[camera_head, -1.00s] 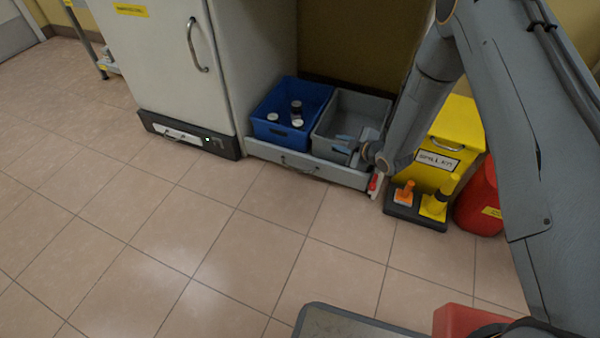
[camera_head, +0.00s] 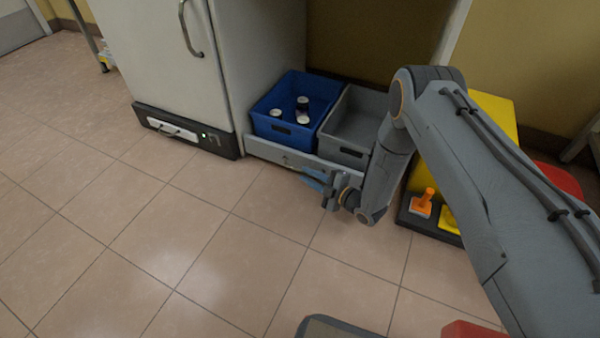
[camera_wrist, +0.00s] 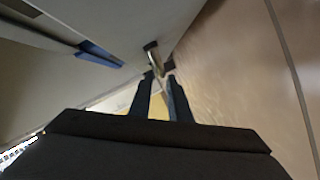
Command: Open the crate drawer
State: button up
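The crate drawer (camera_head: 262,150) is a low grey drawer under a blue crate (camera_head: 268,127) and a grey crate (camera_head: 343,150). Its front looks closed. My gripper (camera_head: 313,178) is in front of the drawer, near its middle, and hides part of the front and handle. In the wrist view my gripper's two dark fingers (camera_wrist: 159,78) are apart, with a gap between them. The metal drawer handle (camera_wrist: 154,58) shows at the fingertips, roughly in line with the gap. I cannot tell whether the fingers touch it.
A white cabinet (camera_head: 165,65) with a tall handle stands left of the drawer, above a dark base unit (camera_head: 185,132). The tiled floor (camera_head: 180,230) in front is clear.

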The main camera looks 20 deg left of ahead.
aim_at(299, 171)
jog(key=shift+b+x, duration=0.9)
jog(key=shift+x, duration=1.45)
grip_shut()
